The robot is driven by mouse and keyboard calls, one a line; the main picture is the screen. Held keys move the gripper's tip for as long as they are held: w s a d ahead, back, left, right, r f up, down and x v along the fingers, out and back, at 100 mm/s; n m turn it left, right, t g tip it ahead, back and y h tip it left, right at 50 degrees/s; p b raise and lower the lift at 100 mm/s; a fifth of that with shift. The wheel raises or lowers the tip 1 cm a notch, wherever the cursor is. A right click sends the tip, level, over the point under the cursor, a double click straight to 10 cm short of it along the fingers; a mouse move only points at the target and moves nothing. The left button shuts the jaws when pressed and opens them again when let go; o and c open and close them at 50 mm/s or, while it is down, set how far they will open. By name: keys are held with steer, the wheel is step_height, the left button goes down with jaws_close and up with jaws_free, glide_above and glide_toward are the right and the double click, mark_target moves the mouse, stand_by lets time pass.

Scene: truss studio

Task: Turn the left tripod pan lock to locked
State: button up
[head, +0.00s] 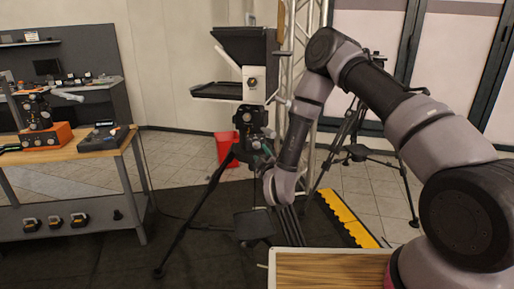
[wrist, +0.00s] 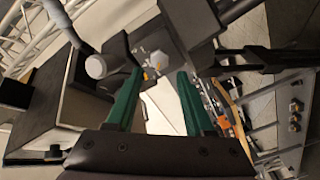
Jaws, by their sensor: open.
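The left tripod (head: 208,205) stands left of centre in the head view, with a dark head (head: 248,118) under a white camera block. My gripper (head: 264,158) is beside the lower part of that head, small and partly hidden by my wrist. In the wrist view my gripper (wrist: 160,73) shows two green fingers, apart, with nothing held between them. Dark tripod-head parts (wrist: 188,30) lie beyond the fingertips, and a grey round-ended bar (wrist: 96,66) is left of them. I cannot make out the pan lock or its setting.
A second tripod (head: 385,157) stands behind my arm at right. A red bin (head: 228,150) is behind the left tripod. A workbench (head: 75,152) with tools is at left. A wooden tabletop (head: 330,270) is in front. A yellow-edged strip (head: 350,222) lies on the floor.

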mark_target(257, 146)
steer(key=x, duration=0.6)
steer(key=shift+w, duration=0.25)
jaws_close()
